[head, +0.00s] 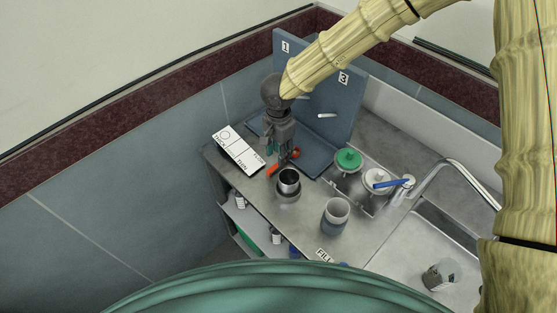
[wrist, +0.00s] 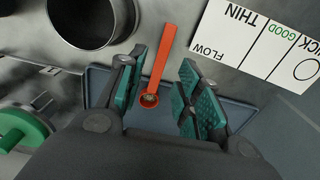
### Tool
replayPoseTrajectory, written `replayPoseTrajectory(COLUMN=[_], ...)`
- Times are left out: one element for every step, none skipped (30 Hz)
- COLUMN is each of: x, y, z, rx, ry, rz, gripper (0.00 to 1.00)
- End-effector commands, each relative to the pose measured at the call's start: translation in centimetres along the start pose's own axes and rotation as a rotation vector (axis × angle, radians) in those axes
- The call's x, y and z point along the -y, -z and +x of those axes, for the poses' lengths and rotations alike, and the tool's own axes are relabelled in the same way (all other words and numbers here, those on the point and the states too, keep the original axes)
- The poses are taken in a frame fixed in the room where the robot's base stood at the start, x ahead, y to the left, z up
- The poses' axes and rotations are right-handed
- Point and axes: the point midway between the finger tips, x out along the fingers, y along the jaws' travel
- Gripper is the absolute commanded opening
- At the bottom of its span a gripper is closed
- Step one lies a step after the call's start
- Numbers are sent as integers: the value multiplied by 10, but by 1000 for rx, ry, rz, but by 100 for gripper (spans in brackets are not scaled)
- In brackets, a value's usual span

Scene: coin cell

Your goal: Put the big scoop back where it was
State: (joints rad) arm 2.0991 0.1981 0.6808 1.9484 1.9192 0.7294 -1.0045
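An orange scoop (head: 274,170) lies at the edge of the blue tray below my gripper (head: 284,161). In the wrist view the scoop (wrist: 165,52) has a long flat handle pointing away from me and a small round bowl close to my gripper (wrist: 162,78). The two teal-padded fingers are apart, one on each side of the scoop, with no visible contact. Whether this is the big scoop I cannot tell. The blue upright board (head: 347,100) carries labels 1 and 3 and light pegs; my arm hides part of it.
A dark metal cup (head: 289,183) stands close in front of my gripper. A grey cup (head: 336,214), a green-lidded jar (head: 348,160) and a white-lidded jar with a blue stick (head: 376,182) stand rightward. A THIN/GOOD/THICK flow card (head: 238,150) lies left. The sink (head: 415,250) is at right.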

Motion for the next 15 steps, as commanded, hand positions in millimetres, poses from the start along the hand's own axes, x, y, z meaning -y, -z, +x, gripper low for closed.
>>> replayPoseTrajectory(x=[1,0,0,0,0,0,0,0,0,0,0,0,0,0,0], y=[0,1,0,0,0,0,0,0,0,0,0,0,0,0,0], z=[-9,-14,-22,-27,-32,-39,-44,-48,-54,-57,-61,-65,-68,-70,-72], rx=[0,1,1,1,0,0,1,1,0,0,0,0,0,0,0], ry=[3,3,2,3,2,2,3,1,1,1,1,1,1,1,1], rz=[1,1,1,0,0,1,1,0,0,0,-1,-1,0,0,0], gripper=[35,35,35,35,35,35,35,35,35,35,35,35,35,35,35])
